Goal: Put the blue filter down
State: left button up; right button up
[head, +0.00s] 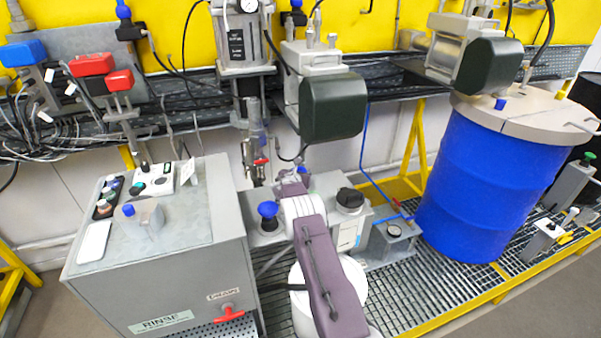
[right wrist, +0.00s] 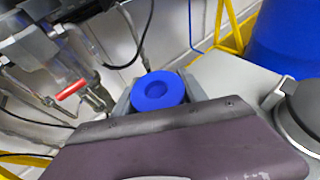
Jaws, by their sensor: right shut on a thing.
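My right gripper (right wrist: 155,95) is shut on a round blue filter (right wrist: 158,90) with a recessed centre. Grey fingers show on either side of it in the right wrist view. In the head view my right arm reaches up from the bottom, and the gripper (head: 296,177) is beyond the grey box in the middle. Only a small blue piece of the filter (head: 303,172) shows there; the rest is hidden by the gripper. I cannot tell whether the filter touches anything below. My left gripper is not in view.
The grey RINSE cabinet (head: 215,195) stands on the left, with a clear cup (head: 145,216) on top. A blue knob (head: 267,210) and a black cap (head: 350,198) flank my arm. A dark motor housing (head: 333,106) hangs above; a blue drum (head: 475,185) stands right.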

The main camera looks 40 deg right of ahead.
jog(key=shift+f, duration=0.2)
jog(key=shift+w+a+f+b, duration=0.1)
jog(key=shift+a+f+b, duration=0.05)
jog(key=shift+b, duration=0.2)
jog(key=o, duration=1.4)
jog(key=shift+c, duration=0.2)
jog(key=shift+r+p, duration=0.25)
jog(key=shift+p, duration=0.05)
jog(key=b+v, duration=0.2)
jog(key=v, duration=1)
jog(key=shift+f, duration=0.1)
